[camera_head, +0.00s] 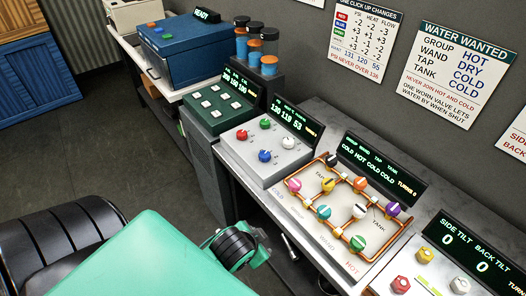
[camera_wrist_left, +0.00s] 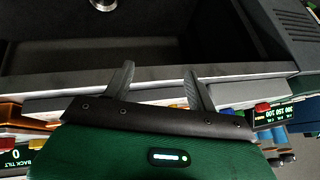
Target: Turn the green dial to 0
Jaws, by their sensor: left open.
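The small green dial (camera_head: 265,124) sits on the light grey box in the middle of the head view, with a red dial (camera_head: 242,135), a blue dial (camera_head: 265,156) and a white dial (camera_head: 288,142) around it. My right gripper is not in view.
Right of the box stands a copper-pipe panel (camera_head: 340,205) with several coloured knobs, then a tilt panel (camera_head: 425,270). A green keypad box (camera_head: 215,105) and blue machine (camera_head: 185,50) stand left. Wall charts (camera_head: 447,72) hang behind.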

